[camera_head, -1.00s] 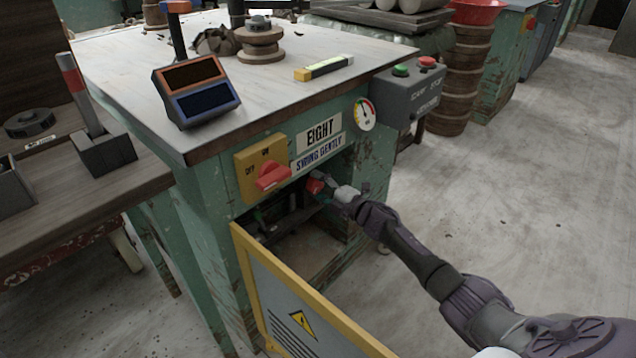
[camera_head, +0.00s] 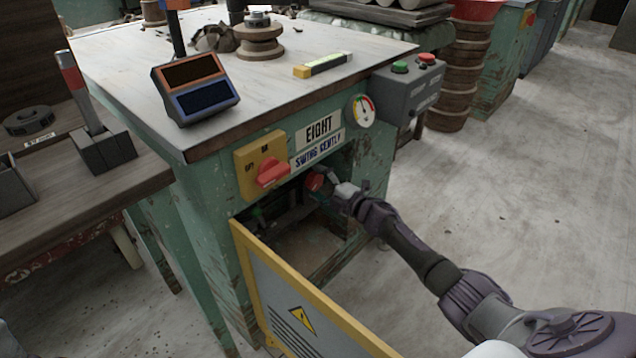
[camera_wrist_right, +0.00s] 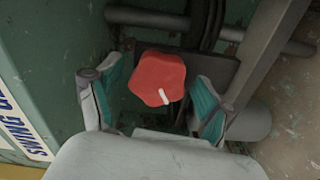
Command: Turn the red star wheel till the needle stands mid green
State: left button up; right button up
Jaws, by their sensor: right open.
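The red star wheel (camera_head: 315,181) sits inside the open bay of the green bench, below the sign plates. In the right wrist view the wheel (camera_wrist_right: 158,76) is a lobed red knob with a white mark near its lower right edge. My right gripper (camera_head: 328,188) is open, with one teal-padded finger on each side of the wheel; gaps show between pads and wheel. The round gauge (camera_head: 362,111) is on the bench front, with a coloured rim and dark needle. The needle's exact place against the green is too small to tell. My left gripper is out of view.
A yellow-framed door (camera_head: 298,312) hangs open below the bay. A red rotary switch (camera_head: 272,172) on a yellow plate is left of the wheel. A grey button box (camera_head: 410,88) is beside the gauge. Bars surround the wheel inside; clear floor lies right.

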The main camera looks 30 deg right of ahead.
jog(key=v, duration=1.2)
dwell(0.4)
